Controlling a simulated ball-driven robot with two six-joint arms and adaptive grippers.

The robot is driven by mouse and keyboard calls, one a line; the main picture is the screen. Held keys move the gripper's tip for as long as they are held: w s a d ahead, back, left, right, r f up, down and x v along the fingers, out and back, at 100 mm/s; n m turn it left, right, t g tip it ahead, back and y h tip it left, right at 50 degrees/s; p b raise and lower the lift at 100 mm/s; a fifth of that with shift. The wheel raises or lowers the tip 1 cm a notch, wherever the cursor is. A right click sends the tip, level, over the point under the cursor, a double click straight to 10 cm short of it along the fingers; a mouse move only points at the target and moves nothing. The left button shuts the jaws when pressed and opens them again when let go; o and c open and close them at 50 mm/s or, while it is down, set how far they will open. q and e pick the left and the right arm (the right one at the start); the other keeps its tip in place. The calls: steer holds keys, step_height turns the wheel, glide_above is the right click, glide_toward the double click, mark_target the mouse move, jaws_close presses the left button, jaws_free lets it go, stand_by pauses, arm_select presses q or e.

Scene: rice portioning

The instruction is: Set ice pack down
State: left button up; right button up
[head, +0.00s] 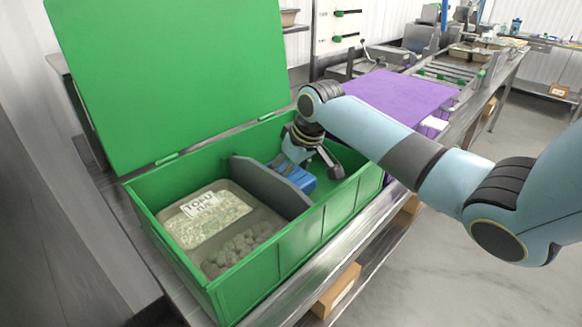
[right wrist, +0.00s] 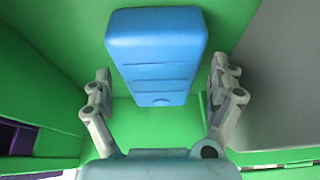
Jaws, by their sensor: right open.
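The blue ice pack (head: 302,181) lies in the right compartment of the green box (head: 290,262), beside the grey divider (head: 262,182). In the right wrist view the ice pack (right wrist: 157,52) is a ridged blue block against the green box wall and floor. My right gripper (head: 308,165) reaches down into that compartment over the ice pack and partly hides it. In the right wrist view my right gripper (right wrist: 160,84) is open, with a finger to each side of the ice pack and visible gaps between. My left gripper is not in view.
The left compartment holds a tray with a label reading TOFU (head: 205,212) and greyish lumps (head: 236,247). The green lid (head: 170,75) stands open at the back. A purple surface (head: 395,95) lies on the bench to the right. A cardboard box (head: 337,290) sits below.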

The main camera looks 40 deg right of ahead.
steer(key=v, duration=1.2)
steer(key=shift+p, duration=0.3)
steer(key=shift+r, duration=0.15)
